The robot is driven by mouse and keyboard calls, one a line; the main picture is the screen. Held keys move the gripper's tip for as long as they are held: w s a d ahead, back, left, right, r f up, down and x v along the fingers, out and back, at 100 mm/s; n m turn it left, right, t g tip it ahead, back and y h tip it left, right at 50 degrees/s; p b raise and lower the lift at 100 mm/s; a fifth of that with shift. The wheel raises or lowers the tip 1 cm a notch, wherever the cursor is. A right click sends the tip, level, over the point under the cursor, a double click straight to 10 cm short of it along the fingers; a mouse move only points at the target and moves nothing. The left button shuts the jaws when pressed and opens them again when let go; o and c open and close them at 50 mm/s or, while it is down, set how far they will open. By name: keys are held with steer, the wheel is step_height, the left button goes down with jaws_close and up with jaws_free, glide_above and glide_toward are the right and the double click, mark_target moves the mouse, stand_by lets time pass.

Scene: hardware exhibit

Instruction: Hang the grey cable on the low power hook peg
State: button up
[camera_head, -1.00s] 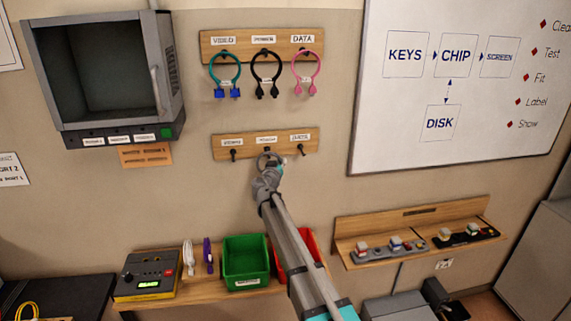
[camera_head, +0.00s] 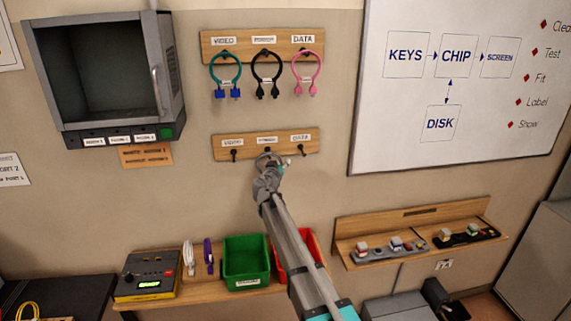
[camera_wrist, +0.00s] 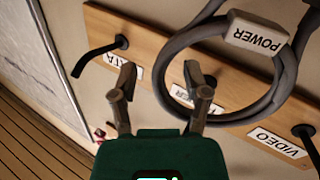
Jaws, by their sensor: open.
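The grey cable (camera_wrist: 275,95) is a coiled loop with a white POWER tag (camera_wrist: 258,35), seen upside down in the wrist view. It lies in front of the low peg board (camera_wrist: 150,40), at the middle label. The low power peg is mostly hidden behind the cable and a finger, so I cannot tell whether the loop rests on it. My gripper (camera_wrist: 160,78) is open, its fingers apart near the coil's left side; the right finger overlaps the loop. In the head view the gripper (camera_head: 268,165) and cable are at the low board's middle peg.
The low data peg (camera_wrist: 95,58) and low video peg (camera_wrist: 308,145) are bare on either side. Above, the upper board (camera_head: 215,48) holds teal, black and pink cables. A green bin (camera_head: 246,262) and red bin stand below.

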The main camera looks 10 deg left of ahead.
steer(key=shift+s, duration=0.1)
steer(key=s+a, duration=0.2)
steer(key=s, duration=0.9)
steer(key=shift+s+a, duration=0.15)
steer(key=shift+s, duration=0.2)
steer(key=s+d+f+m+g+h+b, duration=0.25)
steer(key=s+d+f+g, duration=0.2)
steer(key=d+f, duration=0.55)
steer(key=s+d+f+m+g+h+b, duration=0.1)
steer(key=s+d+f+g+b, duration=0.35)
steer(key=d, duration=0.95)
steer(key=s+d+f+n+g+y+b, duration=0.1)
steer(key=s+d+f+g+y+b, duration=0.1)
steer(key=s+f, duration=0.5)
steer(key=s+d+f+n+g+y+b, duration=0.1)
steer(key=s+d+f+g+y, duration=0.4)
steer(key=s, duration=1)
step_height(320, 180, down, 4)
steer(key=shift+d+r+n+g+b, duration=0.2)
steer(key=shift+d+n+g+b, duration=0.15)
steer(key=shift+g+b, duration=0.45)
steer(key=shift+a, duration=0.15)
